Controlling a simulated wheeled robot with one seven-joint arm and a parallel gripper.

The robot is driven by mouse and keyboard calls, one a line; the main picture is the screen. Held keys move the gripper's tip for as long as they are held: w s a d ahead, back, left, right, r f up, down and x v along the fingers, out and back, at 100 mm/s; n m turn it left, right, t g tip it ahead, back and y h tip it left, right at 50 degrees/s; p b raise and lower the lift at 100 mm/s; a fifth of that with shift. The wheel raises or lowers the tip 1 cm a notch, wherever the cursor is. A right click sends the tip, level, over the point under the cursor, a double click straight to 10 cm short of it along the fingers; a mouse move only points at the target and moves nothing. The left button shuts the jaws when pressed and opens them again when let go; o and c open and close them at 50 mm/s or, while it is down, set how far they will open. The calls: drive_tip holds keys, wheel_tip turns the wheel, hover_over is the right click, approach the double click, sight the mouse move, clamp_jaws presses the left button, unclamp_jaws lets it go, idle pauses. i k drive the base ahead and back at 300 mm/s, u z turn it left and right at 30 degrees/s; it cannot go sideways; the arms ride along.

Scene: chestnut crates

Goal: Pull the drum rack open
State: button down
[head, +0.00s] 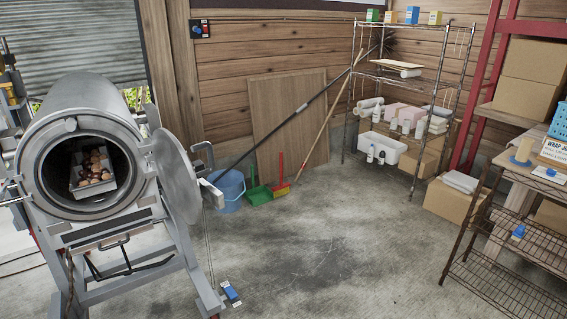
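A grey metal drum (80,110) lies on its side on a steel stand at the left. Its round door (177,178) is swung open to the right. Inside the dark opening sits a light metal rack or tray (112,186) with several brown and pale chestnuts (94,165) in it. The rack is inside the drum, behind the rim; its far end is hidden in shadow. A bar handle (114,242) shows below the opening; I cannot tell whether it belongs to the rack. My gripper is not in view.
A blue bucket (229,190), green dustpan (258,195) and red brush (282,188) stand by the back wall. A small blue pedal or box (231,292) lies right of the stand. Wire shelving (508,290) stands at the right. The middle floor (330,250) is clear.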

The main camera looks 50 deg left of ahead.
sight(92, 172)
drive_tip(key=i, duration=2.25)
drive_tip(key=u, duration=3.9)
drive_tip(key=i, duration=1)
drive_tip(key=u, duration=1.15)
